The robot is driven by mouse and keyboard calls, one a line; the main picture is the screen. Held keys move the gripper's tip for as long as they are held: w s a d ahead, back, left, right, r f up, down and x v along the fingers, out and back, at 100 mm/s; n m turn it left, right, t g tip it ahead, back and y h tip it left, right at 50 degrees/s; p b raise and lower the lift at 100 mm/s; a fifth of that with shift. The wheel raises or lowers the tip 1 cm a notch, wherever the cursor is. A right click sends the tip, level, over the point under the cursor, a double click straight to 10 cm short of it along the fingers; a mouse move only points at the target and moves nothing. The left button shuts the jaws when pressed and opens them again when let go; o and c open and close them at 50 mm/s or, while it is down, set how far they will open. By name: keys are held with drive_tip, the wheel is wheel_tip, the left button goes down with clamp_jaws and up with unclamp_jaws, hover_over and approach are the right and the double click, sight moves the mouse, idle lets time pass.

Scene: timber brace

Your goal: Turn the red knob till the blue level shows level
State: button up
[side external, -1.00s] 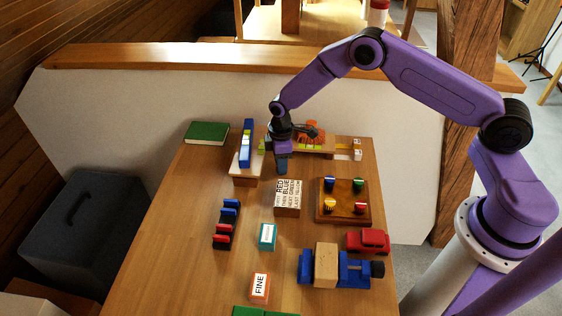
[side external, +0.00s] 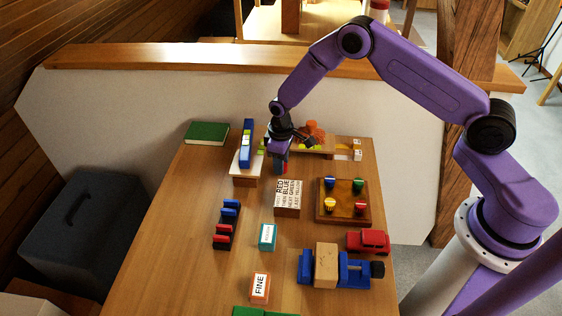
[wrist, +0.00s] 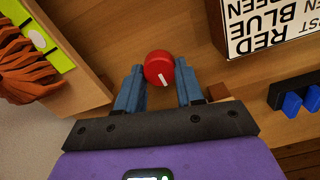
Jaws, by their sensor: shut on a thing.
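The red knob (wrist: 159,68), round with a white line on its face, sits between the fingertips of my gripper (wrist: 160,80) in the wrist view. The blue fingers are shut on it from both sides. In the side view my gripper (side external: 281,167) points down just right of the blue level, and a bit of red shows at its tips. The blue level (side external: 246,143) is a long bar on a pale-topped wooden stand (side external: 245,181). Its small vial is too small to read for the bubble.
A lettered block (side external: 288,197) stands in front of my gripper. A board with coloured knobs (side external: 343,213) is to the right. An orange ribbed thing (wrist: 28,70) on a wooden shelf is close behind. A green book (side external: 206,133) lies at the back left.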

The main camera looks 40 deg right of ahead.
drive_tip(key=o, duration=1)
drive_tip(key=shift+o, duration=0.2)
wheel_tip(320, 180, up, 17)
drive_tip(key=shift+r, duration=0.2)
drive_tip(key=s+a+r+n, duration=0.2)
drive_tip(key=s+r, duration=0.2)
drive_tip(key=s, duration=0.5)
drive_tip(key=s+a+r+n, duration=0.1)
drive_tip(key=s+r, duration=0.3)
drive_tip(key=s, duration=0.6)
drive_tip(key=s+d+n, duration=0.1)
drive_tip(key=s+d, duration=0.2)
drive_tip(key=s, duration=0.6)
drive_tip(key=s+d+r+n, duration=0.1)
drive_tip(key=s+d, duration=0.3)
drive_tip(key=s, duration=0.5)
drive_tip(key=shift+n, duration=0.5)
